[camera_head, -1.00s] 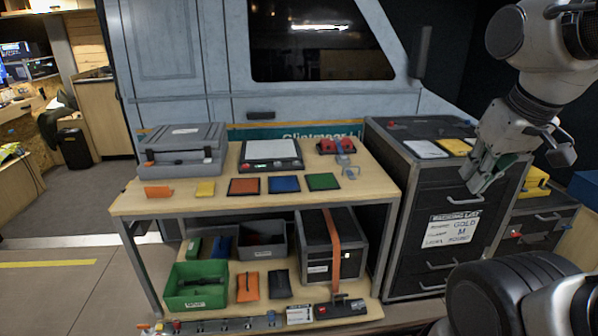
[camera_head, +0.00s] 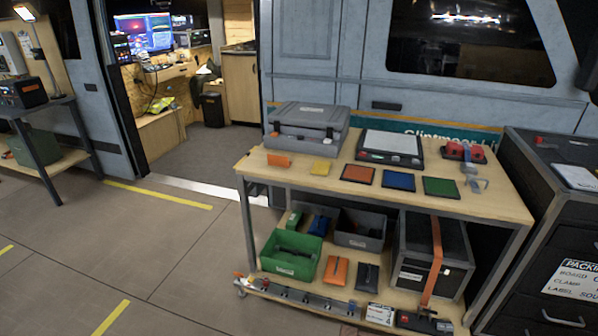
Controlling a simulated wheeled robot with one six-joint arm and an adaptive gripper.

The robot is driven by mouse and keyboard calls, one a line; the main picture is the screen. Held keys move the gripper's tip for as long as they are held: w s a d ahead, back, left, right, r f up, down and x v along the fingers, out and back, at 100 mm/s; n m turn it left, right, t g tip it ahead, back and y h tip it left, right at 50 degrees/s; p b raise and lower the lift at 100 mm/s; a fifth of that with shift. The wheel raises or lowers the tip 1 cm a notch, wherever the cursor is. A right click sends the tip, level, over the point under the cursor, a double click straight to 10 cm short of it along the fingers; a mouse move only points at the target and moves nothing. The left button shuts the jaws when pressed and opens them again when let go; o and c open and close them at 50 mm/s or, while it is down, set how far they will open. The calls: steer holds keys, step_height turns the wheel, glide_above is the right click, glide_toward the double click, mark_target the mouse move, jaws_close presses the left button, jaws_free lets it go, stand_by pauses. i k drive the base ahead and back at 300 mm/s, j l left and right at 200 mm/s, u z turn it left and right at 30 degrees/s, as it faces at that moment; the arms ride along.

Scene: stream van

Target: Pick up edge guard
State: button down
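A small orange piece (camera_head: 278,160), which looks like the edge guard, stands near the front left of the wooden tabletop (camera_head: 303,185). My gripper and arm are out of view, so I cannot see whether the gripper is open or shut.
Orange, blue and green squares (camera_head: 440,187), a scale (camera_head: 390,145) and a red clamp-like tool (camera_head: 464,152) share the tabletop. The lower shelf holds a green bin (camera_head: 291,257) and a strapped black box (camera_head: 432,255). Dark drawers stand right; floor left is clear.

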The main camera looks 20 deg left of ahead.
mark_target(279, 162)
steer(key=i+j+u, duration=0.35)
steer(key=i+j, duration=0.3)
steer(key=i+j+u, duration=0.4)
steer(key=i+j, duration=0.2)
steer(key=i, duration=0.15)
